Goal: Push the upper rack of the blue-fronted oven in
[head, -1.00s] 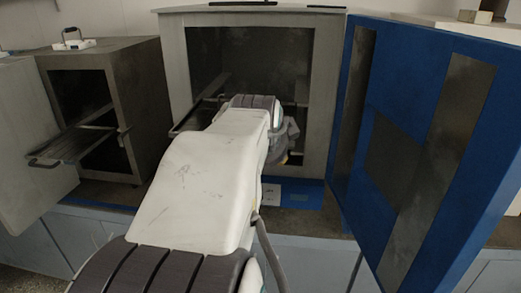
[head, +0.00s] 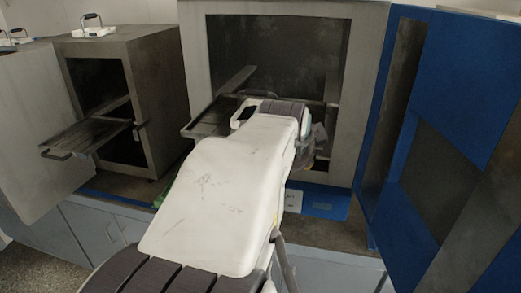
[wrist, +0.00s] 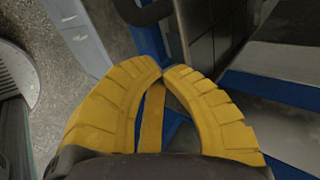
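The blue-fronted oven (head: 368,80) is the grey cabinet in the middle of the head view. Its blue door (head: 440,110) stands wide open to the right. A dark rack (head: 207,125) juts out at the left of its opening; my arm hides its right part, so I cannot tell whether it is the upper one. My gripper is mostly hidden behind my arm in the head view. In the wrist view, the yellow fingers of my gripper (wrist: 164,72) meet at the tips, with nothing seen between them. A dark rounded bar (wrist: 145,12) lies beyond the tips.
A smaller dark oven (head: 155,90) stands at the left, door open, with a pulled-out rack (head: 85,137). A white, black-handled object (head: 93,31) sits on top. The ovens stand on a bench with a blue strip (head: 325,203). Floor (wrist: 60,75) shows at left in the wrist view.

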